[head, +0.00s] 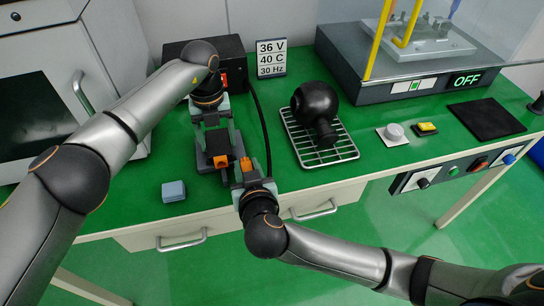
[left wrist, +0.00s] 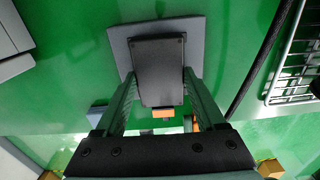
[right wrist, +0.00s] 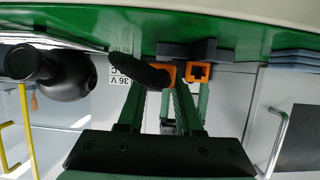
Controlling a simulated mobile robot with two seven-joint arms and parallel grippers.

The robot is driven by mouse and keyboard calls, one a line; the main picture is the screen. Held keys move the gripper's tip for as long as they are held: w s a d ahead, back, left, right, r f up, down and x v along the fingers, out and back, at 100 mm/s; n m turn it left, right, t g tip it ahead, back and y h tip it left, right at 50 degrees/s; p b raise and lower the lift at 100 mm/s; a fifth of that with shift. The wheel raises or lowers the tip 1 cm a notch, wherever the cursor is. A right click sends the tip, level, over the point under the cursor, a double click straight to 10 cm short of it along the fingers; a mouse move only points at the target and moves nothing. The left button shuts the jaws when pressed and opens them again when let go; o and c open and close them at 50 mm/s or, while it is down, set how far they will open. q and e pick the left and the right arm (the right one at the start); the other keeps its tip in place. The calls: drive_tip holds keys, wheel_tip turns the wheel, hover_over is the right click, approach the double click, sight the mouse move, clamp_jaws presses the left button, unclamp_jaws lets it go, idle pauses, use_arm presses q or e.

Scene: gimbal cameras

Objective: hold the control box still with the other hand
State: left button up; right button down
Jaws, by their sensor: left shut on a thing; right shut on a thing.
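The control box is a small dark box (head: 217,143) with an orange socket (head: 222,161) on its near side. In the left wrist view it (left wrist: 160,65) stands on a grey plate (left wrist: 120,40). My left gripper (head: 218,150) is shut on it from above, one finger on each side. My right gripper (head: 248,172) is shut on a black ribbed plug (right wrist: 140,70) with an orange end, on the black cable (head: 262,125). In the right wrist view the orange end lies beside the box's socket (right wrist: 197,71); they look apart.
A black unit (head: 232,60) with orange ports and a sign (head: 271,58) stand behind. A wire rack (head: 343,150) with a round black object (head: 314,102) is to the right. A blue block (head: 173,191) lies at front left. Green tabletop is free around it.

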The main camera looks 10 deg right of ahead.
sight(224, 177)
drive_tip(key=s+a, duration=0.1)
drive_tip(key=a, duration=0.1)
drive_tip(key=s+a, duration=0.2)
drive_tip(key=a, duration=0.1)
drive_tip(key=shift+s+a+f, duration=0.3)
drive_tip(key=shift+s+a, duration=0.05)
drive_tip(key=shift+w+d, duration=0.1)
drive_tip(key=shift+w, duration=1.15)
drive_tip(key=shift+w+d, duration=0.15)
drive_tip(key=shift+w, duration=0.85)
idle(0.8)
drive_tip(key=shift+s, duration=0.45)
drive_tip(key=shift+w, duration=0.65)
idle(1.5)
drive_tip(key=shift+s, duration=0.1)
drive_tip(key=shift+s, duration=0.5)
idle(0.9)
